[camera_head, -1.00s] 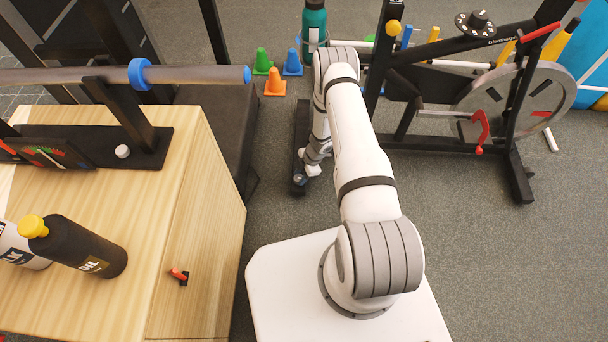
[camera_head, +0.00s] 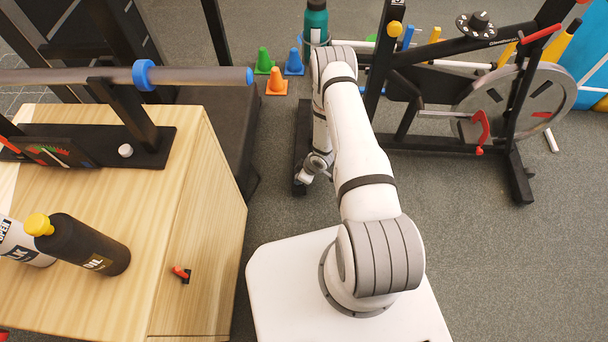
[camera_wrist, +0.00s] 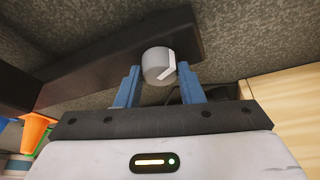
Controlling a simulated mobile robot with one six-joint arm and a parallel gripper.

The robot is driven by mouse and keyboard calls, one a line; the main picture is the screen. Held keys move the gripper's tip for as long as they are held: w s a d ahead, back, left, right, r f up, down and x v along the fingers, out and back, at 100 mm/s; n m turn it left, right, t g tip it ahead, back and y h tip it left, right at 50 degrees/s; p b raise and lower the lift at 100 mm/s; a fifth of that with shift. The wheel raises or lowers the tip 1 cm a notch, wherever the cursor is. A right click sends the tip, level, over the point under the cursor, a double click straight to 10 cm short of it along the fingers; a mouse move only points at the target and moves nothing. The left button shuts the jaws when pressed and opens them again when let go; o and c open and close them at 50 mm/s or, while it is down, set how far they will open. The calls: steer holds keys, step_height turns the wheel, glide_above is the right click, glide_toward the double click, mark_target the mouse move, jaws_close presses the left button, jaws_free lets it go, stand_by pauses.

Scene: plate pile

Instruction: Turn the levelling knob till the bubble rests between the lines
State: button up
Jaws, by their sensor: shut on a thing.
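In the wrist view a round grey knob (camera_wrist: 158,66) with a pale raised pointer sits at the side of a dark bar (camera_wrist: 110,65). My gripper (camera_wrist: 157,74) has its two blue fingers shut on this knob, one on each side.
An exercise bike with a grey flywheel (camera_head: 492,106) stands right of my arm. Orange (camera_head: 276,83), green (camera_head: 263,62) and blue (camera_head: 293,64) cones and a teal bottle (camera_head: 315,22) are behind. A wooden cabinet (camera_head: 205,215) stands left.

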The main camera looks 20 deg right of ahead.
steer(key=m, duration=0.2)
steer(key=m+h, duration=0.1)
steer(key=m, duration=0.1)
steer(key=s+m+t+h, duration=0.1)
steer(key=m, duration=0.1)
steer(key=shift+a+f, duration=0.2)
steer(key=shift+a, duration=0.15)
steer(key=m+h, duration=0.1)
steer(key=m, duration=0.2)
steer(key=m+h, duration=0.1)
steer(key=m, duration=0.2)
steer(key=shift+s+t, duration=0.1)
steer(key=shift+t, duration=0.2)
steer(key=o, duration=1)
steer(key=shift+w, duration=0.25)
steer(key=shift+r, duration=0.1)
steer(key=p+v, duration=0.3)
steer(key=v, duration=0.4)
steer(key=shift+s+a+r, duration=0.15)
steer(key=shift+r, duration=0.2)
